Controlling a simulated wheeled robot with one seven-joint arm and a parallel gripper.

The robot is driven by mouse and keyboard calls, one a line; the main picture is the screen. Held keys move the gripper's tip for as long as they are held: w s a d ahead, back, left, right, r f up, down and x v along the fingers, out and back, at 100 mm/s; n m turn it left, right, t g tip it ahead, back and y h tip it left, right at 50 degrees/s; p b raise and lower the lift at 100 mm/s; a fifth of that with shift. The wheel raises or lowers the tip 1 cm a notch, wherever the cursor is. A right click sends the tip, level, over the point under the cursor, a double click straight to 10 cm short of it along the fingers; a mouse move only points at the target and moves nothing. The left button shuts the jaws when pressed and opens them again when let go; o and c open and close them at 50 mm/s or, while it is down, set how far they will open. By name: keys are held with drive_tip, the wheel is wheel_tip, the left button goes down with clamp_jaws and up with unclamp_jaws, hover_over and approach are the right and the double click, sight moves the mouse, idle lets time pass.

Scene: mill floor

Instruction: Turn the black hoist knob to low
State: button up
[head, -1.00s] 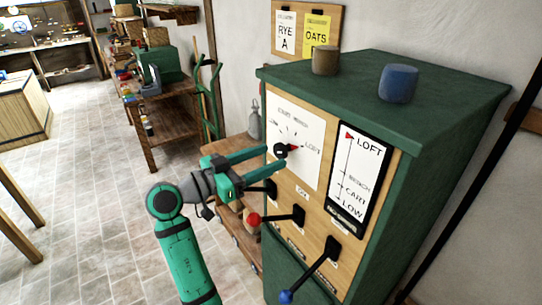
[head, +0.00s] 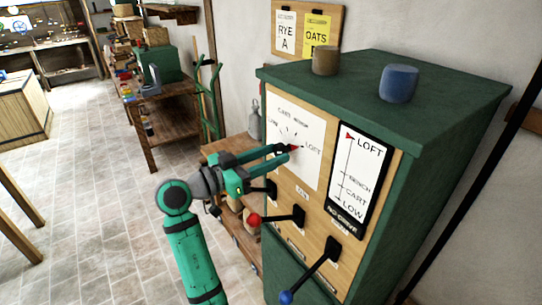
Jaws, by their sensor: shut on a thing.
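The black hoist knob (head: 291,151) sits on a white dial plate (head: 312,130) on the front of a green and wood cabinet. Its red pointer is toward LOFT at the right of the dial; LOW is at the upper left. My gripper (head: 285,153) has its green fingers around the knob and is shut on it. The fingers hide most of the knob. A white gauge (head: 351,185) right of the dial runs from LOFT at top to LOW at bottom, with a red marker by LOFT.
Below the dial are black levers, one with a red end (head: 255,219) and one with a blue end (head: 286,297). A brown cylinder (head: 325,60) and a blue one (head: 398,83) stand on the cabinet top. Open tiled floor lies to the left.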

drive_tip(key=n, duration=0.5)
drive_tip(key=shift+n, duration=0.3)
drive_tip(key=n, duration=0.6)
drive_tip(key=shift+s, duration=0.1)
drive_tip(key=n, duration=0.6)
drive_tip(key=shift+r+n, duration=0.1)
drive_tip(key=shift+n, duration=0.3)
drive_tip(key=n, duration=0.5)
drive_tip(key=shift+d, duration=0.15)
drive_tip(key=o, duration=1)
drive_tip(key=shift+o, duration=0.2)
